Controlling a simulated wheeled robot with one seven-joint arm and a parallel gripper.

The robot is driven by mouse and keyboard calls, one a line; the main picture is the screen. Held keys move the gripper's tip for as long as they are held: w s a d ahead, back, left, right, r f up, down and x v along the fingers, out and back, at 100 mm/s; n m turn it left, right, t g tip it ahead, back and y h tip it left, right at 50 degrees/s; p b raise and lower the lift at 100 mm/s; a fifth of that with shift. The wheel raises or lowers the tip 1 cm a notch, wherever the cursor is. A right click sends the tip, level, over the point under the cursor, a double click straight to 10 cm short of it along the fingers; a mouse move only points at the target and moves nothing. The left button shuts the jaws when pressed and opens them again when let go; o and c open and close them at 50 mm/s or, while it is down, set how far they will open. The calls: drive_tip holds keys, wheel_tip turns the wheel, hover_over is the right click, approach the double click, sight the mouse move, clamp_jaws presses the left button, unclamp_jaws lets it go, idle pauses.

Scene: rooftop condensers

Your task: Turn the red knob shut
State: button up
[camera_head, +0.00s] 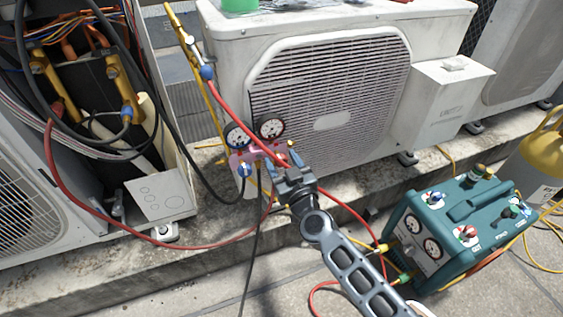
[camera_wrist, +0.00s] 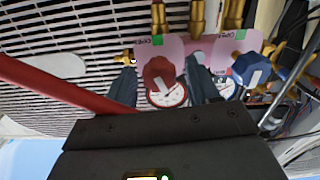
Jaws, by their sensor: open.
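The red knob (camera_wrist: 158,72) is on the right-hand valve of a pink gauge manifold (camera_wrist: 174,48); in the wrist view it sits between my fingers. My gripper (camera_wrist: 161,82) is open, one finger on each side of the knob. I cannot tell whether either finger touches it. In the head view my gripper (camera_head: 283,166) is at the manifold (camera_head: 245,157), hiding most of the red knob. A blue knob (camera_wrist: 252,70) is on the manifold's other side, also in the head view (camera_head: 244,169). Two round gauges (camera_head: 271,128) stand above.
A red hose (camera_wrist: 60,88) crosses close beside my gripper. The white condenser (camera_head: 330,90) stands right behind the manifold. A teal recovery machine (camera_head: 458,226) is at the right. An opened unit with wiring (camera_head: 85,75) is at the left. Hoses trail over the concrete.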

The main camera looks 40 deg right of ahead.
drive_tip(key=shift+w+d, duration=0.2)
drive_tip(key=shift+w, duration=0.2)
drive_tip(key=c, duration=1)
